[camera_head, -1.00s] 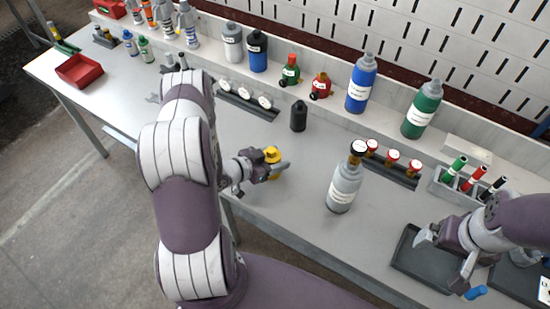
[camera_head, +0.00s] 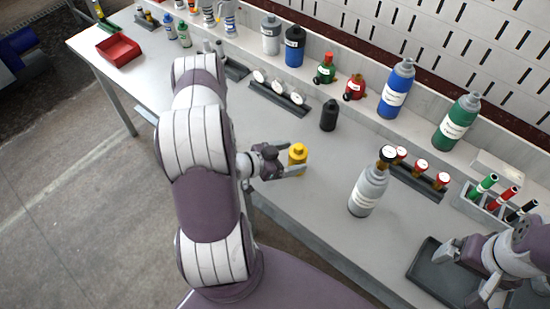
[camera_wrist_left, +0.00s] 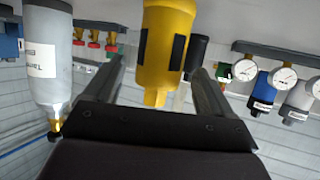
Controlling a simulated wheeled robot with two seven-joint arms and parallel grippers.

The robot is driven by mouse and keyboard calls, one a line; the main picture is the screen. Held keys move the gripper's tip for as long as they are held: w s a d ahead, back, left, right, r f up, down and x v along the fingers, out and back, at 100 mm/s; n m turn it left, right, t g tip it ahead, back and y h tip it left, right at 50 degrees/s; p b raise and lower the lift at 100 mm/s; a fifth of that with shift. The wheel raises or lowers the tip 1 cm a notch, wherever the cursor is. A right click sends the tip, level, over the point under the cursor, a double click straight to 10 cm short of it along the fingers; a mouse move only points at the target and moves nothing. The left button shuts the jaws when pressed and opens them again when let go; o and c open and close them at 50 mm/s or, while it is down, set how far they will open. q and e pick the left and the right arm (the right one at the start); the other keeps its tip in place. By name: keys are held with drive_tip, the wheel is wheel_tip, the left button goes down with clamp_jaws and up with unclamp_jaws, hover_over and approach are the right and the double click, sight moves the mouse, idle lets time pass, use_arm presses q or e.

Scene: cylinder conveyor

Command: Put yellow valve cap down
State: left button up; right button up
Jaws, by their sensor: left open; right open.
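The yellow valve cap (camera_head: 297,157) stands upright on the table near its front edge, left of the grey cylinder (camera_head: 368,190). My left gripper (camera_head: 292,168) is open, with its fingers close around the cap; the head view does not show whether they touch it. In the left wrist view the yellow cap (camera_wrist_left: 166,50) lies between the two spread fingers of the left gripper (camera_wrist_left: 165,85), with gaps visible at its sides. My right gripper (camera_head: 470,270) is open and empty over the dark tray at the lower right.
The dark tray (camera_head: 428,272) lies at the front right. A black cylinder cap (camera_head: 329,115) stands behind the yellow cap. A gauge rack (camera_head: 278,97), a rack of red-topped valves (camera_head: 415,183) and blue (camera_head: 396,90) and green (camera_head: 456,122) cylinders line the back. Table around the yellow cap is clear.

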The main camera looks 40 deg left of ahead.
use_arm(q)
drive_tip(key=v, duration=0.7)
drive_tip(key=w+r+n+g+y, duration=0.2)
drive_tip(key=w+r+g+y, duration=0.3)
drive_tip(key=r+g+y, duration=0.1)
drive_tip(key=s+d+r+n+g, duration=0.1)
drive_tip(key=s+d+r+g, duration=0.1)
drive_tip(key=s+d, duration=0.3)
drive_tip(key=s+d+r+n+g, duration=0.2)
drive_tip(key=s+d+r, duration=0.3)
drive_tip(key=d, duration=0.2)
drive_tip(key=shift+s+d+r+g, duration=0.3)
drive_tip(key=shift+d, duration=0.05)
